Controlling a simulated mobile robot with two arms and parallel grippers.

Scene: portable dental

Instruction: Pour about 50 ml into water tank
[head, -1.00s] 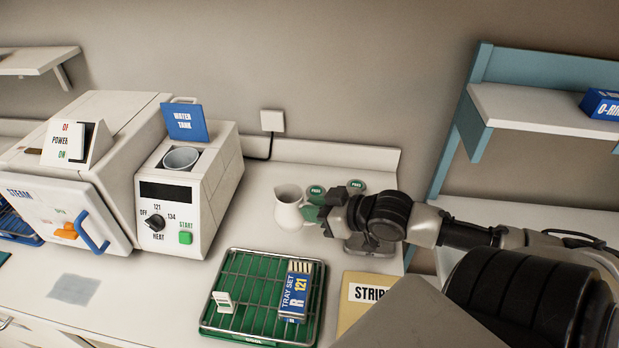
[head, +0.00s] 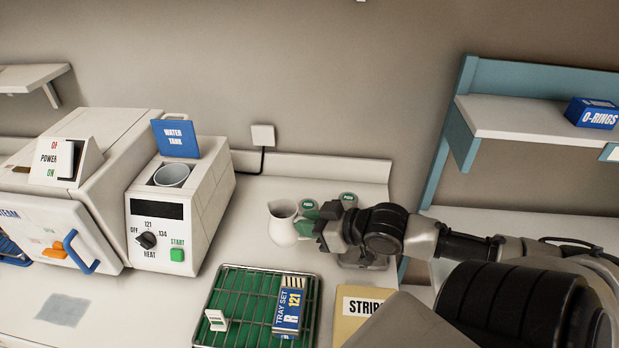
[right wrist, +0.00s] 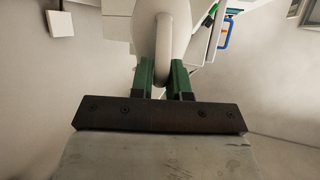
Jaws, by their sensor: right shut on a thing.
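A white jug (head: 283,222) stands upright in the head view, on or just above the counter right of the sterilizer. My right gripper (head: 312,222) is at its right side. In the right wrist view, the green fingers of my right gripper (right wrist: 163,77) are shut on the jug's handle (right wrist: 164,50). What the jug holds cannot be seen. The water tank (head: 173,175) is a round opening in the top of the sterilizer's right part, with its blue WATER TANK lid (head: 175,138) standing up behind it. My left gripper is not in view.
The control panel with a dial (head: 147,240) and green START button (head: 177,255) faces front. A green rack tray (head: 243,290) with a TRAY SET box (head: 290,305) lies in front of the jug. Green-lidded pots (head: 347,197) are behind my gripper. A blue-framed shelf (head: 530,115) is at right.

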